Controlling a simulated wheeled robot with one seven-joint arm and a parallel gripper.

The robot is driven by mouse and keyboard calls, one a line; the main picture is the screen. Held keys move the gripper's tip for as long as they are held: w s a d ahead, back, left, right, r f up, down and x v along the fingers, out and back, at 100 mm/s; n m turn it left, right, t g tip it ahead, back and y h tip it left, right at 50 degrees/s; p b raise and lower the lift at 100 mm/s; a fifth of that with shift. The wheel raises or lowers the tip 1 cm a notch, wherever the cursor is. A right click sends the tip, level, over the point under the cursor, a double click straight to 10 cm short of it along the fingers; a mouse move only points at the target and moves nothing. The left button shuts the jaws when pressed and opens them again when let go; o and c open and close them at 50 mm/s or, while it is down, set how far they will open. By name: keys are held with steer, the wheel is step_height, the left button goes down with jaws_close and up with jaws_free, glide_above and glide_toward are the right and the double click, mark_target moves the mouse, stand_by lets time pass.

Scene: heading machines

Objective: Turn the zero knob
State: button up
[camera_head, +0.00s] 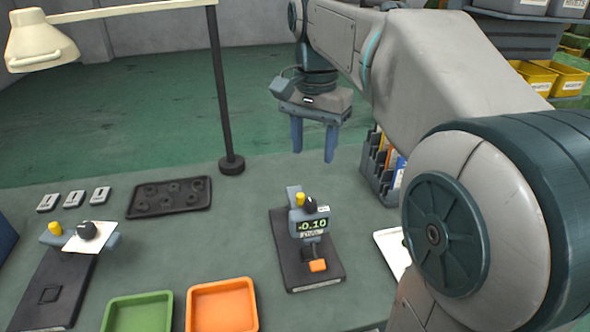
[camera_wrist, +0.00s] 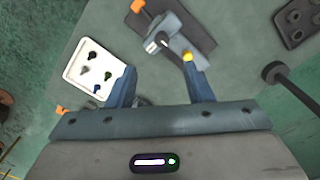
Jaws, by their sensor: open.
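A gauge (camera_head: 312,226) with a lit display reading "-0.10" stands on a dark base plate (camera_head: 284,250) on the table. A small black knob (camera_head: 310,205) sits on its top, beside a yellow cap (camera_head: 299,199). An orange block (camera_head: 318,265) is at the gauge's foot. I cannot read which part is labelled zero. My gripper (camera_head: 314,143) is open and empty, above and behind the gauge, touching nothing. In the wrist view the gauge (camera_wrist: 178,42) and its yellow cap (camera_wrist: 187,57) lie beyond the open fingertips (camera_wrist: 160,77).
A second instrument (camera_head: 86,232) with a black knob and white card stands at the left. Green (camera_head: 138,312) and orange trays (camera_head: 222,305) lie in front. A dark tray (camera_head: 170,197), lamp post (camera_head: 226,120) and rack (camera_head: 379,170) stand around. A white tray (camera_wrist: 92,72) holds small parts.

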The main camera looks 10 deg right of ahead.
mark_target(310, 202)
steer(key=f, duration=0.8)
steer(key=f+b, duration=0.1)
steer(key=f, duration=0.4)
steer(key=shift+w+d, duration=0.1)
steer(key=shift+w, duration=0.2)
steer(key=c, duration=1)
